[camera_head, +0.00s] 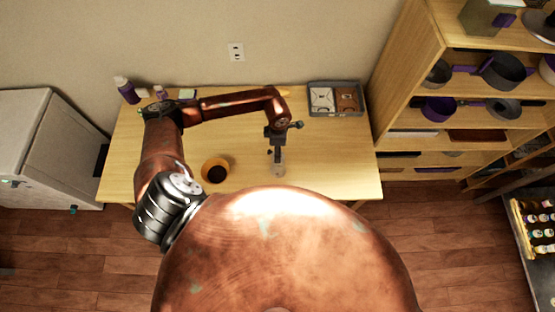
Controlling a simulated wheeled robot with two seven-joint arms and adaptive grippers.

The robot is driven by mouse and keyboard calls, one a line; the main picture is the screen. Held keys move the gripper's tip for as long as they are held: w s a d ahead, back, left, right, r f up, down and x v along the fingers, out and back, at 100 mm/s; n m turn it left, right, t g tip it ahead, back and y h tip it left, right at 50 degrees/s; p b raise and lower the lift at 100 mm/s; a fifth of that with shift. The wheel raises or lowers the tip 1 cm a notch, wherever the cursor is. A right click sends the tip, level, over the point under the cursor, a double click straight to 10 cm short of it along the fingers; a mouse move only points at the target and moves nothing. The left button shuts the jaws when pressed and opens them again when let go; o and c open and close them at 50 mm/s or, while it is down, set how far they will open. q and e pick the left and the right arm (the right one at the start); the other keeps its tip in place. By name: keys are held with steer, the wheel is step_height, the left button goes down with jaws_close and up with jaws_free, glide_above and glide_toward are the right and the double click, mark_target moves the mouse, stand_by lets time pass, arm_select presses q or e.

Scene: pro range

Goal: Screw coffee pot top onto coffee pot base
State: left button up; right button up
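My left gripper (278,153) points down over the front middle of the wooden table, at the end of the copper-coloured arm coming from the left. A small grey object (278,171) is directly below its fingertips. It may be part of the coffee pot, but it is too small to tell whether it is the top, the base or both. I cannot tell whether the fingers are closed on it. My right gripper is not in view.
An orange bowl or cup (205,165) with dark contents stands left of the gripper. A grey tray (335,114) is at the table's back right. A bottle (127,90) and small items stand at the back left. The table's right front (345,165) is clear. A pan shelf (405,60) stands at right.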

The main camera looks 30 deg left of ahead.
arm_select(q)
steer(key=shift+f+b, duration=0.95)
steer(key=shift+f, duration=1.1)
steer(key=shift+c, duration=0.3)
steer(key=c, duration=1.1)
steer(key=shift+o, duration=0.2)
steer(key=shift+f+m+b, duration=0.1)
steer(key=shift+m+b, duration=1.8)
steer(key=shift+m, duration=0.1)
steer(key=shift+m+b, duration=0.75)
steer(key=shift+m, duration=0.05)
